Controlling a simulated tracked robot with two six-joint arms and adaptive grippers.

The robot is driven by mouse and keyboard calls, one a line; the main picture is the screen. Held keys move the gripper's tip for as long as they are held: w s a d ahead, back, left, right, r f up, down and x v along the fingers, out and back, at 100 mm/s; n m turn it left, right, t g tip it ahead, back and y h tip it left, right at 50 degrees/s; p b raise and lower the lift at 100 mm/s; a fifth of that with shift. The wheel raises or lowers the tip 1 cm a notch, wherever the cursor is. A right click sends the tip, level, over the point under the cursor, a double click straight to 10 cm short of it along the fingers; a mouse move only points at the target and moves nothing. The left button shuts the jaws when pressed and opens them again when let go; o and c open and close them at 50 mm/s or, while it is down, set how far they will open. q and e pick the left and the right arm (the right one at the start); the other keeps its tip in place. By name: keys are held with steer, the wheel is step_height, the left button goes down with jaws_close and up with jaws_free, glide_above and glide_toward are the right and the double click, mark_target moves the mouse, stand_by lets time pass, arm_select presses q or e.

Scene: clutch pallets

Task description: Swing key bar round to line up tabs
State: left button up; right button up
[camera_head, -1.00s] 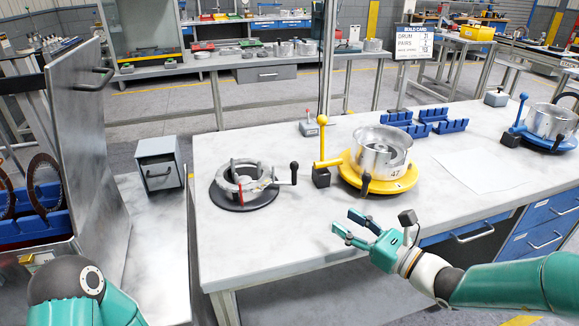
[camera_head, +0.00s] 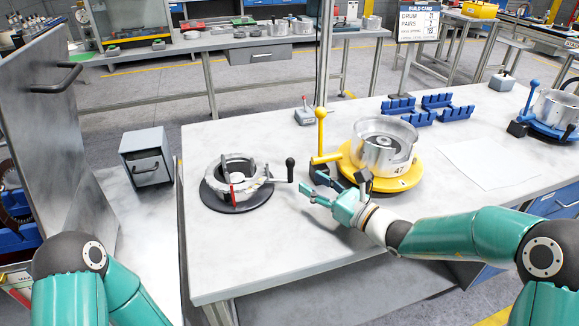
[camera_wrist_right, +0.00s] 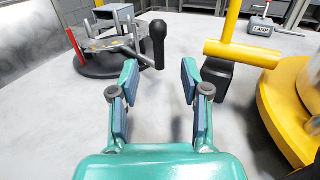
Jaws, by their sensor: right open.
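A grey metal ring fixture (camera_head: 237,172) sits on a round black base (camera_head: 240,200) on the bench, left of the yellow turntable. A bar with an upright black handle (camera_head: 290,168) sticks out from its right side; I take this for the key bar. The handle also shows in the right wrist view (camera_wrist_right: 158,42). A red upright tab (camera_head: 232,196) stands at the ring's front. My right gripper (camera_head: 312,186) is open and empty, just right of and nearer than the handle. In the right wrist view its fingers (camera_wrist_right: 159,72) point toward the handle, apart from it. My left gripper is out of view.
A yellow turntable (camera_head: 408,180) with a metal drum (camera_head: 384,148) and yellow lever (camera_head: 320,128) stands close beside my right gripper. Blue blocks (camera_head: 437,100) lie behind. A grey drawer box (camera_head: 147,157) is at left. The bench front is clear.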

mark_target(290, 169)
steer(key=p+x, duration=0.1)
steer(key=x, duration=0.7)
steer(key=shift+a, duration=0.1)
jaws_close()
